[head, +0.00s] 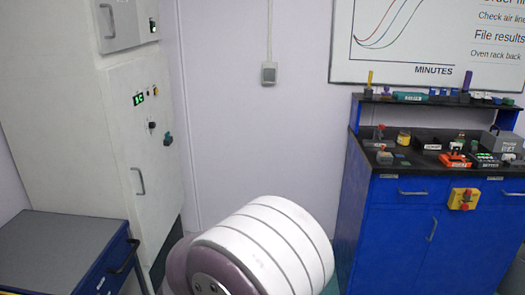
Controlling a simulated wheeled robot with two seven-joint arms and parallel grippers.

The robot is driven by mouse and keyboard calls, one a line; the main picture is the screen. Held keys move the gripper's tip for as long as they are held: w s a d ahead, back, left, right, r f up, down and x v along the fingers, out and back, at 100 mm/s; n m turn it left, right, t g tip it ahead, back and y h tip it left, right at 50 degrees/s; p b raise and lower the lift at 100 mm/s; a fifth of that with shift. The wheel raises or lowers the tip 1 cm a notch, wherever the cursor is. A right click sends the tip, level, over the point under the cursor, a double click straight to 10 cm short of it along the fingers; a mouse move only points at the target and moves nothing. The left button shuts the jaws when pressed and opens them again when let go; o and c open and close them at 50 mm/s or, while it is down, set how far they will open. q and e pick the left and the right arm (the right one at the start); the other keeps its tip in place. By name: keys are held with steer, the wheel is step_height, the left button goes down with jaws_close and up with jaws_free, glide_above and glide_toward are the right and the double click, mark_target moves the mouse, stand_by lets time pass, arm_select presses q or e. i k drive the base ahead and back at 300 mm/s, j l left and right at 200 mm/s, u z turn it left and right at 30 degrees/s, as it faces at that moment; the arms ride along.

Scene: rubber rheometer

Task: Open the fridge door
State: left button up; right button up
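A tall off-white cabinet (85,130), which looks like the fridge, stands at the left. Its lower door (150,205) looks closed and has a grey vertical handle (140,182). A green lit display (139,99), small knobs and a dark green-black switch (168,139) sit on the door's upper part. An upper door (122,20) with its own handle (107,20) is closed and cut off by the top edge. Neither of my grippers shows. A white and mauve part of my own arm fills the bottom middle.
A blue cart (60,250) with a grey top and dark handle stands in front of the cabinet at lower left. A blue workbench (395,230) with a cluttered black top stands at right. Wall and floor space lies between, partly hidden by my arm.

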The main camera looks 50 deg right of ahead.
mark_target(149, 165)
steer(key=z, duration=0.95)
steer(key=i+l+z, duration=0.15)
steer(key=i, duration=1.75)
